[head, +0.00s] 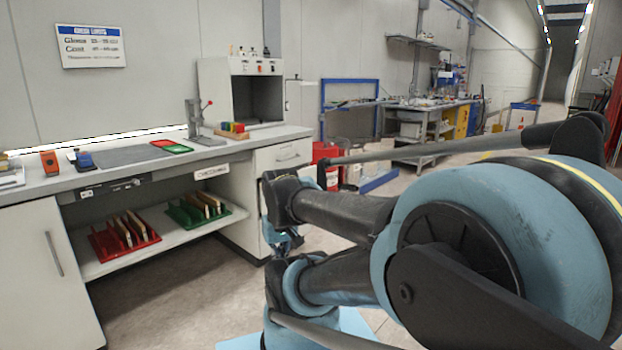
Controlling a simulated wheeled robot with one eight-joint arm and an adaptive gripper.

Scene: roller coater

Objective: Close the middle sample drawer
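A white drawer front (284,155) with a bar handle sits under the right end of the workbench, partly behind my arm. I cannot tell whether it stands slightly out or is flush. A narrow dark front (125,186) lies under the middle of the worktop, above an open shelf; I cannot tell whether it is a drawer. No label shows which drawer is the middle sample drawer. My gripper (284,238) seems to show only in part below the dark arm link, in front of the right cabinet. Its fingers are hidden or too small to read.
The worktop (118,172) holds an orange device (49,163), a blue device (84,160) and a lever press (200,122). A red rack (108,249) and a green rack (186,220) stand on the shelf below. A red bin (327,152) stands beyond the bench. Floor in front is clear.

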